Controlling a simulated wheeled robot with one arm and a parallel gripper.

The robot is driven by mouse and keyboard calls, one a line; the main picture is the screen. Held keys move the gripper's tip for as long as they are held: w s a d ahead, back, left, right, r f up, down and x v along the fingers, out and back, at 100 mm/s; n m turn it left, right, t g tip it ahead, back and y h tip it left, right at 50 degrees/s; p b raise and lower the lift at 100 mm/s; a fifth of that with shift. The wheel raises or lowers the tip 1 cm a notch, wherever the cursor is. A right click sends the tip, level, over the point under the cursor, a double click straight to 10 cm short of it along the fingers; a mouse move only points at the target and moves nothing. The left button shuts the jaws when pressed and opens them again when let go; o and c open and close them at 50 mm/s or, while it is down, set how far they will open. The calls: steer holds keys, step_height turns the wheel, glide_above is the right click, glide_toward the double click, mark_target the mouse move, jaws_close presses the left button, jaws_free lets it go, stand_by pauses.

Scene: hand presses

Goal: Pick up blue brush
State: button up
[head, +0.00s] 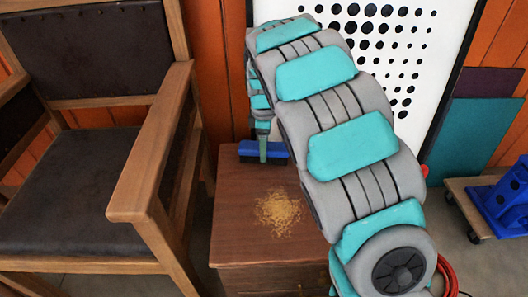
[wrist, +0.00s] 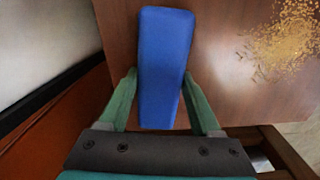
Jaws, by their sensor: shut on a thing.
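The blue brush (head: 254,152) is above or on the brown wooden cabinet top at its back edge, with dark bristles showing below its blue back in the head view. In the wrist view the blue brush (wrist: 163,65) lies lengthwise between the two green fingers. My gripper (wrist: 160,85) is shut on the brush, a finger on each side. In the head view my gripper (head: 263,148) points down at the brush, at the end of my grey and teal arm. I cannot tell whether the brush touches the cabinet top.
A pile of tan crumbs (head: 279,212) lies on the cabinet top (head: 235,235). A wooden chair with dark padding (head: 85,165) stands close on the left. A white board with black dots (head: 440,40) stands behind. A wheeled wooden dolly (head: 470,190) with a blue object is at the right.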

jaws_close()
steer(key=shift+r, duration=0.15)
steer(key=shift+r, duration=0.85)
steer(key=shift+s+d+r, duration=0.15)
steer(key=shift+s+r, duration=0.2)
steer(key=shift+r, duration=0.45)
steer(key=s+d+r, duration=0.1)
steer(key=s+d, duration=0.6)
steer(key=s, duration=0.6)
steer(key=shift+s+r+b, duration=0.2)
steer(key=shift+b, duration=0.1)
steer(key=shift+d, duration=0.1)
